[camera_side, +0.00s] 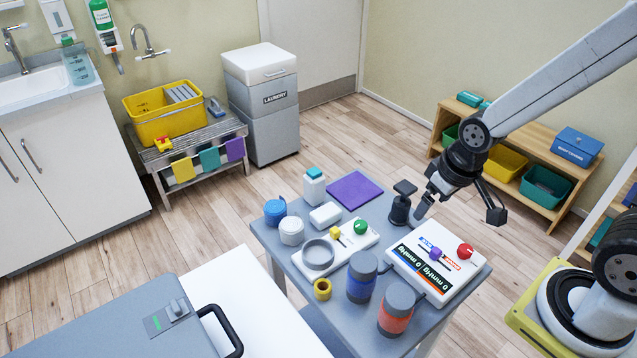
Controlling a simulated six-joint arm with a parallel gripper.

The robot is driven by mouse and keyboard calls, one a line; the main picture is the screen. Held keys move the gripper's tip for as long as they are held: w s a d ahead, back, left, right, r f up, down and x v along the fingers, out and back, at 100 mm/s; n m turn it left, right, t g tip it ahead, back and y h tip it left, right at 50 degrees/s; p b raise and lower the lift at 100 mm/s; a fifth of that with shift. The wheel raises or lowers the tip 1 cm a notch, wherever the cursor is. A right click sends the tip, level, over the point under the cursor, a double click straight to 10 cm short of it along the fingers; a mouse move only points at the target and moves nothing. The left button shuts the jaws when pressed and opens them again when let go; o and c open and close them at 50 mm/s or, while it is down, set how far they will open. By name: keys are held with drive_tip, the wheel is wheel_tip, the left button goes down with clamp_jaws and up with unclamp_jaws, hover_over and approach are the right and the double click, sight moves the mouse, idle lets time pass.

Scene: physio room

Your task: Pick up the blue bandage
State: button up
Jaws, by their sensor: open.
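A blue roll (275,211), which looks like the blue bandage, sits at the far left corner of the grey table (287,262). It is beside a white roll (291,231). My gripper (460,209) is open, with its dark fingers spread wide and nothing seen between them. It hangs near the table's right side, well to the right of the blue roll. Several other items stand between them.
A black knobbed object (402,203) stands close to my gripper's left finger. A purple pad (354,190) lies behind.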

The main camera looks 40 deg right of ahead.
drive_tip(key=m+t+h, duration=0.3)
drive_tip(key=m+t, duration=0.2)
drive_tip(key=t, duration=0.4)
hover_over(275, 209)
drive_tip(key=s+a, duration=0.2)
drive_tip(key=s, duration=0.2)
wheel_tip(275, 209, down, 6)
drive_tip(key=f+h, duration=0.1)
drive_tip(key=s+a+f+m+h, duration=0.1)
drive_tip(key=f, duration=0.1)
drive_tip(key=s+a+f+h, duration=0.1)
drive_tip(key=shift+f+g, duration=0.15)
drive_tip(key=shift+g, duration=0.25)
drive_tip(key=shift+s+a+f+m+h, duration=0.15)
drive_tip(key=shift+s+f+m+h, duration=0.1)
drive_tip(key=shift+f+m+h, duration=0.25)
drive_tip(key=shift+x, duration=1.25)
drive_tip(key=shift+w+r, duration=0.1)
drive_tip(key=shift+r, duration=0.05)
